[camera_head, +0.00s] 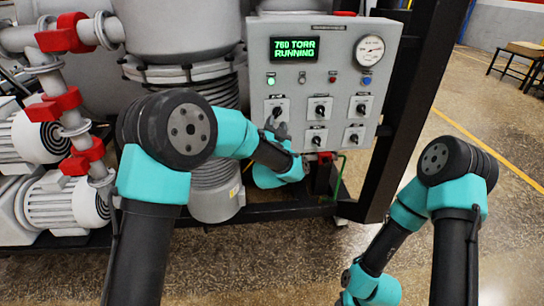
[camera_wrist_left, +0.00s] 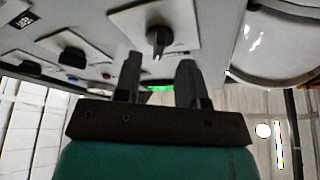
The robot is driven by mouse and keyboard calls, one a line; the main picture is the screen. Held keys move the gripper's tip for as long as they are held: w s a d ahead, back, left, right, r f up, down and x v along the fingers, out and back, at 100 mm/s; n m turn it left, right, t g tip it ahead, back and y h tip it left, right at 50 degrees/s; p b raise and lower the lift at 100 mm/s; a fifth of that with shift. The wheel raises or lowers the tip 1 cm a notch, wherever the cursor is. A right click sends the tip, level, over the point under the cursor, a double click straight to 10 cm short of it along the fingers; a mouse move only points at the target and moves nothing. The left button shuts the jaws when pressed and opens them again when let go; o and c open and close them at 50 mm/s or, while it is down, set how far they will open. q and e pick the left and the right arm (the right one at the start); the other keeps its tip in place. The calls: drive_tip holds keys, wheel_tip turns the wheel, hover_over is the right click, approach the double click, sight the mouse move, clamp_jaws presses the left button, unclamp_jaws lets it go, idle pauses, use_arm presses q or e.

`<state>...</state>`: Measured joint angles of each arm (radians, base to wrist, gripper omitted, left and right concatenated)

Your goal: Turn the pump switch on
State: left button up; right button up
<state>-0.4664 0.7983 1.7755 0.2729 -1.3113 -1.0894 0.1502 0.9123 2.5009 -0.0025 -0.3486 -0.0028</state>
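The grey control panel (camera_head: 340,60) carries several rotary switches on white plates. The labels are too small to read, so I cannot tell by name which is the pump switch. My left gripper (camera_head: 276,127) is at the upper-left switch (camera_head: 277,109) and partly covers it. In the left wrist view, a dark switch knob (camera_wrist_left: 158,40) on a white plate lies just beyond my open fingers (camera_wrist_left: 160,75), roughly in line with the gap. The fingers hold nothing, and contact with the knob cannot be made out. My right gripper is out of view.
The display (camera_head: 295,49) reads "760 TORR RUNNING", with a lit green lamp (camera_head: 271,80) below it. A round gauge (camera_head: 370,50) is at the panel's upper right. A black frame post (camera_head: 412,100) stands right of the panel. Open floor (camera_head: 480,120) lies further right.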

use_arm(q)
drive_tip(key=v, duration=1.4)
drive_tip(key=s+a+f+n+g, duration=0.1)
drive_tip(key=a+f+g, duration=0.25)
drive_tip(key=f, duration=0.45)
drive_tip(key=s+a+f+n+g+h, duration=0.1)
drive_tip(key=a+f+g, duration=0.25)
drive_tip(key=f, duration=0.45)
drive_tip(key=s+a+f+n+g, duration=0.1)
drive_tip(key=a+f+g, duration=0.2)
drive_tip(key=a+f, duration=0.35)
drive_tip(key=s+a+f+n+g, duration=0.2)
drive_tip(key=s+f+g, duration=0.1)
drive_tip(key=s+f, duration=0.2)
drive_tip(key=s+a+f+n+g+h, duration=0.1)
drive_tip(key=s+f+g, duration=0.3)
drive_tip(key=s, duration=0.5)
drive_tip(key=s+a+f+n+g, duration=0.3)
drive_tip(key=s+a+f+g, duration=0.1)
drive_tip(key=s+f, duration=0.3)
drive_tip(key=shift+s+f, duration=0.4)
drive_tip(key=shift+s, duration=0.15)
